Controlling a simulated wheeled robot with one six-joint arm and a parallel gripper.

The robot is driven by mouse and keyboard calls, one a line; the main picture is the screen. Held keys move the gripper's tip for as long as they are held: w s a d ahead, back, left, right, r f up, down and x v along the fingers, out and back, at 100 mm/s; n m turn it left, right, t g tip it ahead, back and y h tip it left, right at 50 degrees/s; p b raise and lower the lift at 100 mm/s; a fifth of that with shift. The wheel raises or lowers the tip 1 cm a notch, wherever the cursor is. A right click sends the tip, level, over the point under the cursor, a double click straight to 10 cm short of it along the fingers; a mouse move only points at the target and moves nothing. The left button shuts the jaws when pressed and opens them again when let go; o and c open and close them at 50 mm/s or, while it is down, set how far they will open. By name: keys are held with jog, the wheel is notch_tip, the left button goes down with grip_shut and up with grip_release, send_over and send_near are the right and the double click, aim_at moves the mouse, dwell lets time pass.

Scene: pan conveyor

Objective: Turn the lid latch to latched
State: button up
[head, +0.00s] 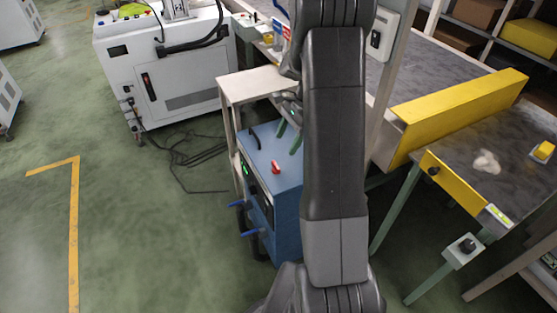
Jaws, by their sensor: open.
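A blue box-shaped unit (285,200) stands on the floor left of my arm. A small red piece (275,167) sits on its top face and looks like the lid latch; whether it is turned to latched I cannot tell. A short dark handle-like piece (254,139) is at the top's left edge. My gripper (289,137) shows partly beside my arm, above the back of the box top. Its two greenish fingers look apart and empty, behind the red piece in the picture. My arm hides the right part of the box.
A pale bench frame (252,84) stands close over the box's back. The conveyor (440,78) with a yellow guard (460,115) is at right. A white cabinet (165,75) and loose cables (195,150) are at left. The green floor at front left is clear.

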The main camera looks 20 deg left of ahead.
aim_at(276, 165)
jog(key=x, duration=0.9)
jog(key=shift+a+f, duration=0.1)
jog(key=c, duration=1)
